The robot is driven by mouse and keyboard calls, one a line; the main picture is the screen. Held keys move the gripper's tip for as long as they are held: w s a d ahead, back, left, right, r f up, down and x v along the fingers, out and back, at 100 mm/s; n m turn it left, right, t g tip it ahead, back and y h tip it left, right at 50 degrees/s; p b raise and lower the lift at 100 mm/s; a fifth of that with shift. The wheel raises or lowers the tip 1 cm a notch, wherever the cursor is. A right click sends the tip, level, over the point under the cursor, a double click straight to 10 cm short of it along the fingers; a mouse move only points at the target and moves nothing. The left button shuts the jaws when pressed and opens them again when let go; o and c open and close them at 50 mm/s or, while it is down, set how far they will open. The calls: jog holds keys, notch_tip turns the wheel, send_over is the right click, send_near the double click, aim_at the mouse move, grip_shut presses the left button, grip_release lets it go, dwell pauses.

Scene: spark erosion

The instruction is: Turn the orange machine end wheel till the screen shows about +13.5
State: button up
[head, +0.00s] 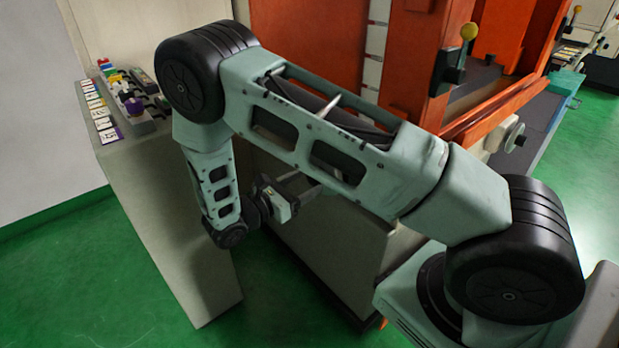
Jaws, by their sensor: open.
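The orange machine (330,40) stands behind my arm. A pale round wheel (514,136) with a small knob sits low on its right part, beside the orange bed, and looks like the end wheel. My gripper (303,187) is left of centre, low in front of the beige cabinet and far to the left of that wheel. It is open and touches nothing that I can see. Its fingertips are partly hidden behind my arm link. No screen with a reading shows in this view.
A teal-edged table (566,85) is at right. Green floor is clear at the lower left and right edge.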

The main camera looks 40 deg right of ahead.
jog(key=shift+d, duration=1.2)
jog(key=c, duration=1)
jog(key=shift+o, duration=0.2)
jog(key=shift+n+p, duration=0.5)
jog(key=o, duration=1)
jog(key=shift+c, duration=0.2)
jog(key=shift+a, duration=0.1)
jog(key=a+b, duration=0.3)
jog(key=a, duration=1.4)
jog(key=shift+s+a, duration=0.15)
jog(key=shift+s, duration=0.1)
